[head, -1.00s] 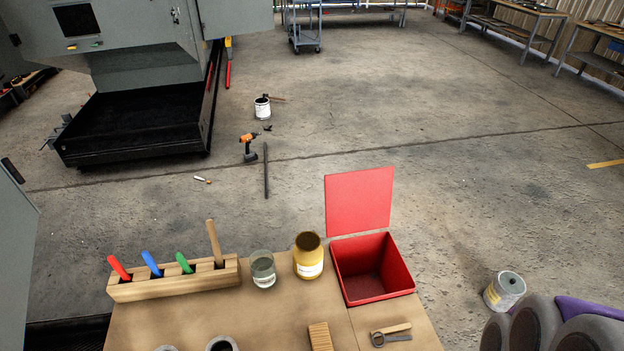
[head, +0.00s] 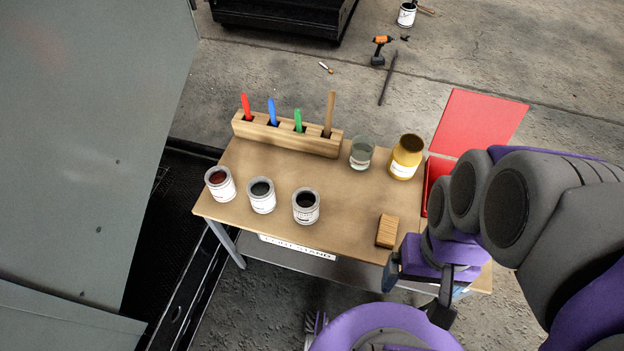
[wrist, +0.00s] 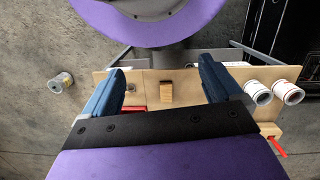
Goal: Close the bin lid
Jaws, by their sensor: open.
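The red bin (head: 432,183) stands at the right end of the wooden table. Its red lid (head: 480,122) is open, raised up at the bin's far side. My arm hides much of the bin's right side and inside. My gripper (head: 415,297) is open and empty, near the table's front edge, nearer to me than the bin. In the wrist view my gripper (wrist: 163,62) shows two blue fingers spread apart with nothing between them. A small red patch of the bin (wrist: 133,107) shows beside one finger there.
The table (head: 345,215) holds a yellow jar (head: 405,157), a glass (head: 362,153), a wooden block (head: 387,230), three cans (head: 262,195) and a wooden rack (head: 285,134) with coloured handles. A large grey panel (head: 90,130) stands at the left. Floor beyond the table is mostly clear.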

